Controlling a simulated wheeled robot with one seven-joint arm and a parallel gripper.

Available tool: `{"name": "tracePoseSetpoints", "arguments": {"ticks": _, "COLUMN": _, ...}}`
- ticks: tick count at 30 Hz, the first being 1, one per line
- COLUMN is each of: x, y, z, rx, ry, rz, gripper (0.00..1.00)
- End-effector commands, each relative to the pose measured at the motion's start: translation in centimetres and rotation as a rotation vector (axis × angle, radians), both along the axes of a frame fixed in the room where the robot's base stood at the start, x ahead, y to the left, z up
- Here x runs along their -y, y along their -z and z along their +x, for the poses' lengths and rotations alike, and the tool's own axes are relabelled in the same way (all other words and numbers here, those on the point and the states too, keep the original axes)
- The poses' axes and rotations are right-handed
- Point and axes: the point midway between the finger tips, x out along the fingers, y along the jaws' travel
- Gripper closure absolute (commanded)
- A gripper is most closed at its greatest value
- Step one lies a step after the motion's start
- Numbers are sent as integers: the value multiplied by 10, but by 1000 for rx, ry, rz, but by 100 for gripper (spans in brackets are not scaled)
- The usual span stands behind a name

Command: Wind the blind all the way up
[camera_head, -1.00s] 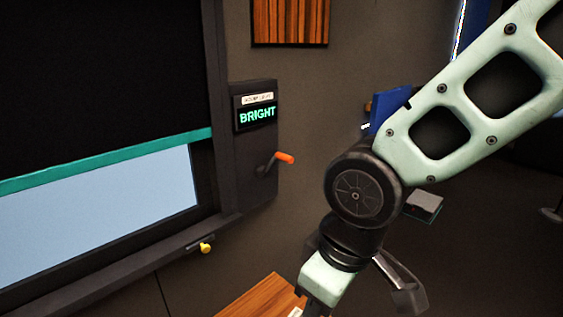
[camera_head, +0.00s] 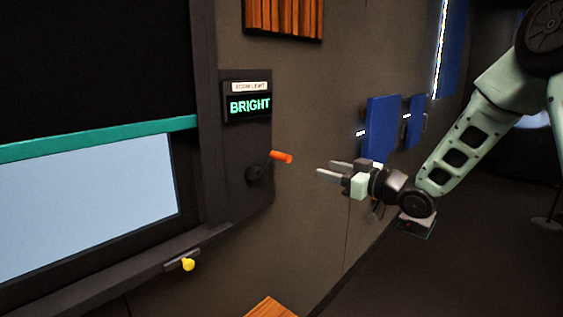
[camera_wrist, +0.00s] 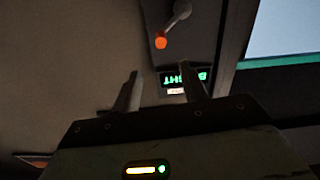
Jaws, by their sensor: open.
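The blind (camera_head: 90,70) is a black sheet with a teal bottom bar (camera_head: 100,138), partway down over a pale window (camera_head: 90,205). A crank with an orange knob (camera_head: 281,157) sticks out of a dark panel at the right of the window. The panel's display (camera_head: 249,106) reads BRIGHT. My gripper (camera_head: 325,168) is open and empty, to the right of the knob and apart from it, its fingers pointing left. In the wrist view the orange knob (camera_wrist: 161,41) is beyond the fingers (camera_wrist: 160,85), and the display is upside down.
A yellow knob (camera_head: 188,264) sits on the sill below the window. Blue panels (camera_head: 382,128) stand on the wall behind my gripper. A wooden surface (camera_head: 268,307) is at the bottom. The space between my gripper and the orange knob looks clear.

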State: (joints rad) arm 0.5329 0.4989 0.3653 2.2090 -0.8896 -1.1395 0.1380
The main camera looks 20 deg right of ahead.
Motion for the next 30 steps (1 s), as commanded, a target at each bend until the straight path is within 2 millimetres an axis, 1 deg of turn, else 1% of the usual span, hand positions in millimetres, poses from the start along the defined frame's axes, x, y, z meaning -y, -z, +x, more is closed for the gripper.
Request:
{"name": "tracePoseSetpoints", "arguments": {"ticks": 5, "x": -16, "y": -2, "z": 21, "rx": -1, "ry": -4, "rz": 1, "gripper": 57}}
{"name": "tracePoseSetpoints", "arguments": {"ticks": 15, "x": -56, "y": -3, "z": 80, "rx": -2, "ry": -3, "rz": 1, "gripper": 57}}
{"name": "tracePoseSetpoints", "arguments": {"ticks": 21, "x": -78, "y": -3, "z": 112, "rx": -2, "ry": -2, "rz": 0, "gripper": 57}}
{"name": "tracePoseSetpoints", "arguments": {"ticks": 25, "x": -87, "y": -2, "z": 128, "rx": -3, "ry": -1, "rz": -1, "gripper": 57}}
{"name": "tracePoseSetpoints", "arguments": {"ticks": 30, "x": -94, "y": -1, "z": 138, "rx": -3, "ry": -1, "rz": -2, "gripper": 57}}
